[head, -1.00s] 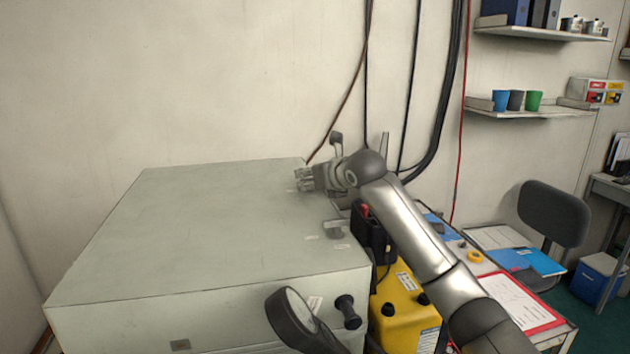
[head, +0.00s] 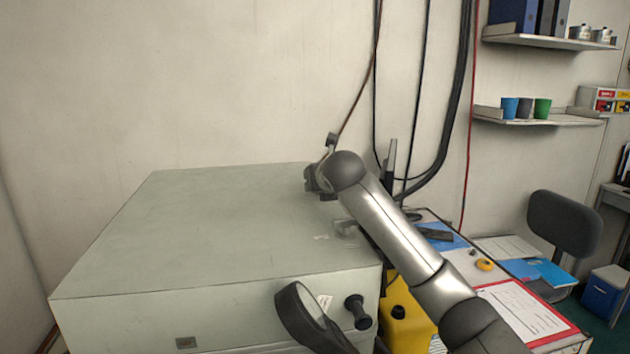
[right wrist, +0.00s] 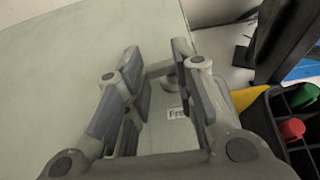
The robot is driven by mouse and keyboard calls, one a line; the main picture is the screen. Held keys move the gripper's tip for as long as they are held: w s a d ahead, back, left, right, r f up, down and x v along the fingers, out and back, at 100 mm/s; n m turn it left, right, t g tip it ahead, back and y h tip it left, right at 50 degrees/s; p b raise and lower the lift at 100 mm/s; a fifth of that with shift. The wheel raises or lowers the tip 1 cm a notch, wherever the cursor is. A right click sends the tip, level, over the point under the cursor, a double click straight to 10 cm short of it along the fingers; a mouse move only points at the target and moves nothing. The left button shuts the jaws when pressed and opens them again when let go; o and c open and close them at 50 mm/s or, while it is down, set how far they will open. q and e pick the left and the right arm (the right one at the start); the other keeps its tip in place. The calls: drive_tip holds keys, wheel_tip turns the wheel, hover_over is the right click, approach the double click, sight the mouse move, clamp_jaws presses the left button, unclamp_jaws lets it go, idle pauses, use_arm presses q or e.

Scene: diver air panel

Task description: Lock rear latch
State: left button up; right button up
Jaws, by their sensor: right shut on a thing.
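The large grey-green panel box (head: 200,230) fills the left and middle of the head view. My right gripper (head: 318,184) is at the far end of its right edge, partly hidden by my wrist. In the right wrist view, the gripper (right wrist: 155,85) has its fingers on either side of the small grey rear latch (right wrist: 168,70) and is shut on it. A white label reading "Fre…" (right wrist: 178,113) lies just below the latch, partly covered. In the head view the rear latch is hidden by my arm. Another latch (head: 346,230) sits nearer on the same edge. My left gripper is out of view.
A yellow case (head: 405,318) stands right of the box, under my right arm. A black tray with red and green items (right wrist: 290,125) is close to the gripper's right. A black knob (head: 358,312) and round grey part (head: 298,315) project at the box's front. Cables hang behind.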

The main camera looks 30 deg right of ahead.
drive_tip(key=shift+d+r, duration=0.45)
drive_tip(key=shift+d, duration=0.15)
drive_tip(key=o, duration=0.6)
drive_tip(key=shift+c, duration=0.2)
drive_tip(key=o, duration=0.9)
drive_tip(key=shift+w+d+f, duration=0.1)
drive_tip(key=shift+d+f, duration=0.3)
drive_tip(key=shift+o, duration=0.2)
drive_tip(key=shift+a, duration=0.35)
drive_tip(key=shift+s+a, duration=0.1)
drive_tip(key=shift+s, duration=0.15)
drive_tip(key=v, duration=1.1)
drive_tip(key=shift+s+r, duration=0.15)
drive_tip(key=shift+s, duration=0.1)
